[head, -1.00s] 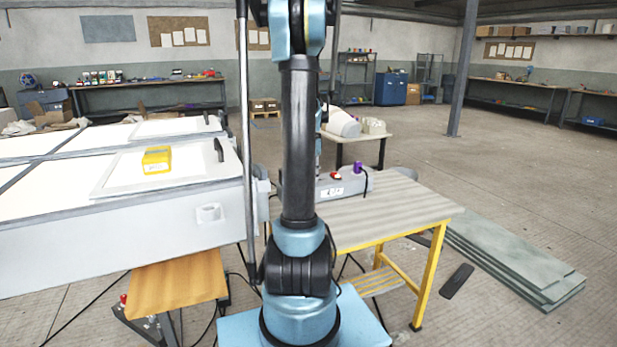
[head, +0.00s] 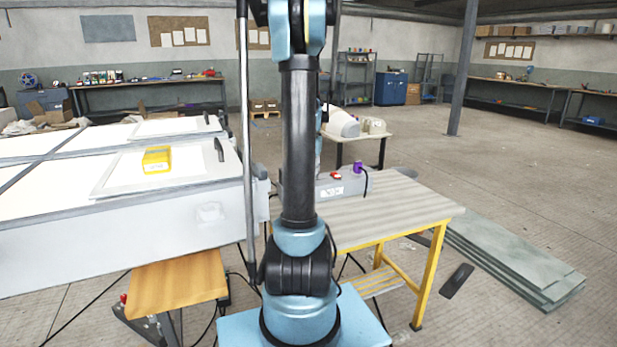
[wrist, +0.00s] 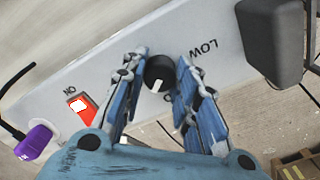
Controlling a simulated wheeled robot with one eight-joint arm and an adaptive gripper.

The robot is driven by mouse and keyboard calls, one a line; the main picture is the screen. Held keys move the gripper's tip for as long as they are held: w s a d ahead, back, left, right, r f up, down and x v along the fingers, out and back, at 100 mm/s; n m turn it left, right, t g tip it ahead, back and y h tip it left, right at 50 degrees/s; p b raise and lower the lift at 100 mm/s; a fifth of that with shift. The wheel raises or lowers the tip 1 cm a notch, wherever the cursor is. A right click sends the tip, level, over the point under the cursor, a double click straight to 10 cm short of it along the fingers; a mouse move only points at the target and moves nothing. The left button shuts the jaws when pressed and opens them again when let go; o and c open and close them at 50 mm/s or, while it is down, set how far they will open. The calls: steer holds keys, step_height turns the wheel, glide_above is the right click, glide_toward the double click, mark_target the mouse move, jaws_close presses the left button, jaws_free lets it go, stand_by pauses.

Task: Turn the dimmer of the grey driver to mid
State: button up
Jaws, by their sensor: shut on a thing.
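The grey driver (head: 345,186) is a long grey box on the striped workbench in the head view, partly hidden behind my arm. In the wrist view the driver's panel (wrist: 105,68) carries a black round dimmer knob (wrist: 158,70) with a white pointer mark. "LOW" is printed beside the knob. A red rocker switch (wrist: 82,106) marked "ON" is on the same face. My gripper (wrist: 160,76) has its two blue fingers on either side of the knob and is shut on it. In the head view my gripper is hidden behind the arm.
A purple plug (wrist: 36,141) with a black cable is at the driver's end. The workbench (head: 400,213) is bare to the right. A light table with a yellow box (head: 156,159) stands at left. Grey sheets (head: 515,258) lie on the floor at right.

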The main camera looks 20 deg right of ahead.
steer(key=n, duration=0.5)
steer(key=shift+n, duration=2.4)
steer(key=o, duration=1.1)
step_height(320, 180, up, 12)
steer(key=shift+f, duration=0.1)
